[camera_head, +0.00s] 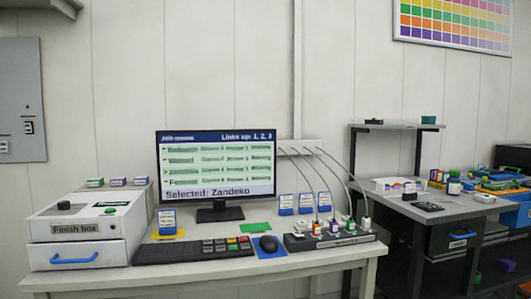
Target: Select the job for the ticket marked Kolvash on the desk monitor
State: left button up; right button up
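The desk monitor (216,166) stands on the desk, lit. Its header reads "Links up: 1, 2, 3" and its bottom line reads "Selected: Zandeko". Several job rows show between, their names too small to read surely. A dark keyboard (178,251) with some coloured keys at its right end lies in front. A blue-and-white ticket card (167,221) stands below the monitor's left side. More such cards (305,203) stand right of the monitor, their writing unreadable. Neither gripper is in view.
A white box labelled "Finish box" (77,227) stands at the desk's left. A dark rack (329,239) with small bottles and cables stands at the right. A side table (451,206) with assorted items is further right. The desk's front strip is clear.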

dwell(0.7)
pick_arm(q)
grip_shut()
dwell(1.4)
